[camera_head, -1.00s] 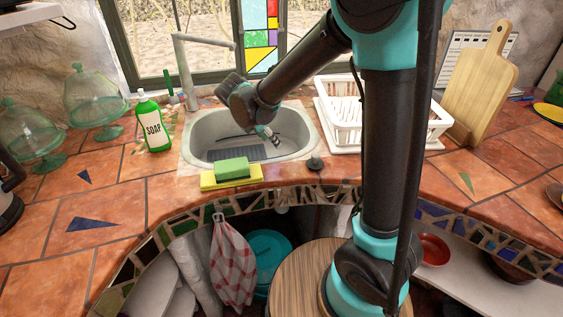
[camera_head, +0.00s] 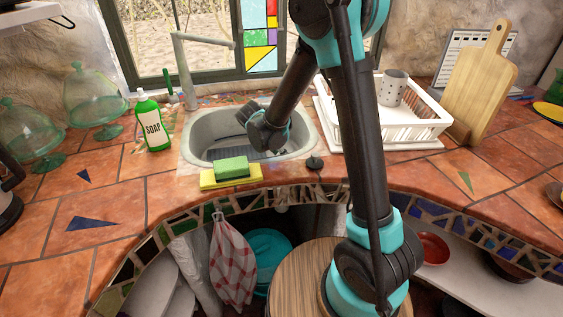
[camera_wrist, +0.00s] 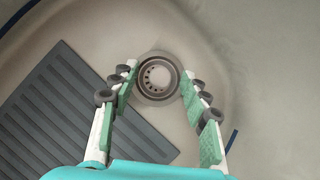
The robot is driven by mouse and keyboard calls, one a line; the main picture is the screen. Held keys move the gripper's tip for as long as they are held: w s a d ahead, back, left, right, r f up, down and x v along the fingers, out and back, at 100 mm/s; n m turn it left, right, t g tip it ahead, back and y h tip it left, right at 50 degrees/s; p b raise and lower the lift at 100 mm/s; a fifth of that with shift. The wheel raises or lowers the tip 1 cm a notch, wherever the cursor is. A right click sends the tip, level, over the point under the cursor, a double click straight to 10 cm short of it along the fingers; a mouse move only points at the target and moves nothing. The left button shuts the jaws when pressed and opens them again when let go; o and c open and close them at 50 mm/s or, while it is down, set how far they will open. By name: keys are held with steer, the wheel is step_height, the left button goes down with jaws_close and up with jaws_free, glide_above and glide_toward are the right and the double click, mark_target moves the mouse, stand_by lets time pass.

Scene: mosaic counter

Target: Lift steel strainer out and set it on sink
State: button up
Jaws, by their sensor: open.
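The steel strainer (camera_wrist: 158,77) shows in the wrist view as a round, ringed metal piece with small holes, seated in the drain at the bottom of the sink (camera_wrist: 235,50). My gripper (camera_wrist: 159,70) is open and empty above it, with one green-padded finger on each side of the strainer in the picture. I cannot tell how high the fingertips are above it. In the head view the sink (camera_head: 206,130) is set in the counter, and my wrist is inside its outline. The strainer and fingertips are hidden there.
A dark ribbed mat (camera_wrist: 62,110) lies in the sink beside the drain. A green sponge (camera_head: 231,167) on a yellow tray sits at the front edge. A soap bottle (camera_head: 152,125) stands left, a white dish rack (camera_head: 425,130) right with a grey holed cup (camera_head: 393,88). The faucet (camera_head: 183,72) rises behind.

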jaws_close()
stand_by(0.3)
steer(key=shift+r, duration=0.1)
